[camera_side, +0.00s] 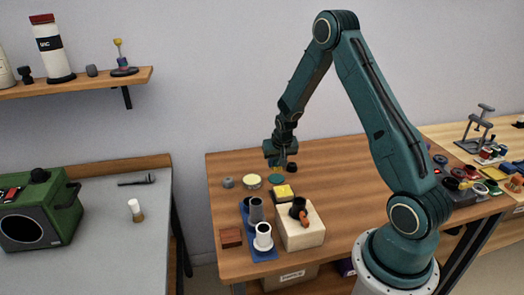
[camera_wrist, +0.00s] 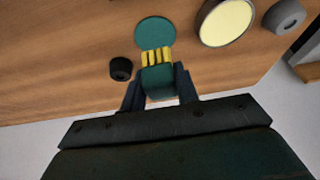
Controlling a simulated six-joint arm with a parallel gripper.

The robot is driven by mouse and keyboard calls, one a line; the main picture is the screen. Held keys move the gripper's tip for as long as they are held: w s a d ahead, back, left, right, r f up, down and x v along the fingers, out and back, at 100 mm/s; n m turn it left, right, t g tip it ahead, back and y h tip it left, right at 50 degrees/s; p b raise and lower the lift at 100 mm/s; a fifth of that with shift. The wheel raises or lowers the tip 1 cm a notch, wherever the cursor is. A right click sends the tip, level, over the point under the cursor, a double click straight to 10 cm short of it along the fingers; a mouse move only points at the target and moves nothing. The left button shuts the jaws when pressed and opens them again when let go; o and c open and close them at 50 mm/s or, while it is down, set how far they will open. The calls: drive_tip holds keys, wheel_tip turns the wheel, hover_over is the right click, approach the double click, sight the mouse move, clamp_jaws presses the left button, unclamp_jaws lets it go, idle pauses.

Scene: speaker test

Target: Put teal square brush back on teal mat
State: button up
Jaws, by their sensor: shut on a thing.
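My gripper (camera_side: 280,158) is above the back left part of the wooden table. In the wrist view my gripper (camera_wrist: 159,82) is shut on the teal square brush (camera_wrist: 158,79), with a finger on each side of its teal body. The brush's yellow bristles (camera_wrist: 158,58) point away from the gripper. The round teal mat (camera_wrist: 155,32) lies flat on the table just beyond the bristles, and it shows bare in the side view (camera_side: 277,179) below the gripper. The brush is too small to make out clearly in the side view.
A small black cylinder (camera_wrist: 120,69) stands beside the mat. A cream-topped disc (camera_side: 251,182) and a grey knob (camera_side: 228,182) lie to its left in the side view. A yellow block (camera_side: 284,192), a blue tray (camera_side: 264,254) with cups, and a cream box (camera_side: 302,237) stand nearer the front.

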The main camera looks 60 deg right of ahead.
sight(277, 170)
drive_tip(key=shift+f, duration=1.95)
drive_tip(key=o, duration=0.9)
drive_tip(key=shift+f, duration=0.1)
drive_tip(key=shift+v, duration=6.15)
